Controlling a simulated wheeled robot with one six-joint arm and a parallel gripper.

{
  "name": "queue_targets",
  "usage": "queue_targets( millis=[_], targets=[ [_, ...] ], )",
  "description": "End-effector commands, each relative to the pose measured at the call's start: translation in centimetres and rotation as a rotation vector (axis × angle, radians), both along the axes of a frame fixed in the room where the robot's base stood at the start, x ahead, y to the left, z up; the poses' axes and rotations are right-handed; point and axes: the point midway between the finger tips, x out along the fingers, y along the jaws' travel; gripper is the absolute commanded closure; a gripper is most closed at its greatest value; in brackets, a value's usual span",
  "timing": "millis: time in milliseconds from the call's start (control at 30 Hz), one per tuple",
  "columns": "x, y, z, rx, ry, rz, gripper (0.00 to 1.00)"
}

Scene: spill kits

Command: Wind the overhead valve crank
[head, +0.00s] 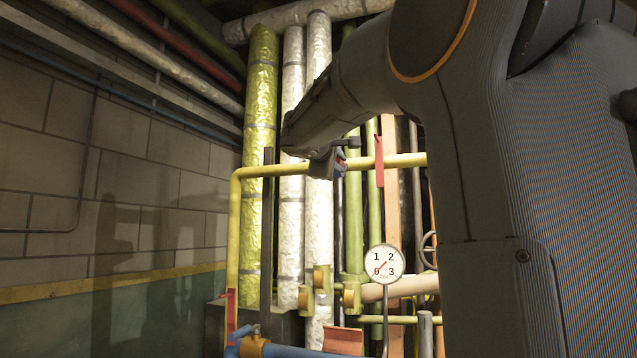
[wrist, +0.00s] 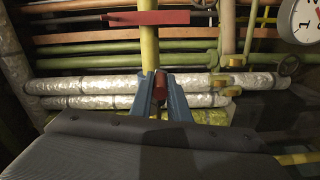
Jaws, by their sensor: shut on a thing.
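My gripper (head: 340,163) is raised among the pipes, close to the yellow pipe (head: 400,160). In the wrist view, its two blue fingers (wrist: 161,82) are shut on a short dark red grip (wrist: 161,78), which looks like the crank's handle. The yellow pipe runs behind this grip in that view (wrist: 149,45). The rest of the crank is mostly hidden by the fingers and wrist, so I cannot tell its angle. A flat red bar (head: 379,161) stands upright across the yellow pipe, just right of the gripper; it also shows in the wrist view (wrist: 150,18).
A round gauge (head: 384,264) stands below right of the gripper, with a handwheel (head: 428,250) beside it. Foil-wrapped pipes (head: 292,200) and a yellow-green wrapped pipe (head: 261,170) rise behind. A block wall (head: 120,160) is on the left, with open space before it.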

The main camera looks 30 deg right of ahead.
Motion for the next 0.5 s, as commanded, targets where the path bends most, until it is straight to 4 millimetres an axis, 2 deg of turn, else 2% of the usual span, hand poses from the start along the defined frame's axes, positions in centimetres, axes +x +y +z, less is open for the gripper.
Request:
queue_targets(
  millis=[300, 500],
  targets=[
    [0.34, 0.22, -0.97, -0.001, -0.001, 0.001, 0.99],
    [0.28, 0.22, -0.80, -0.001, -0.001, 0.001, 0.99]
  ],
)
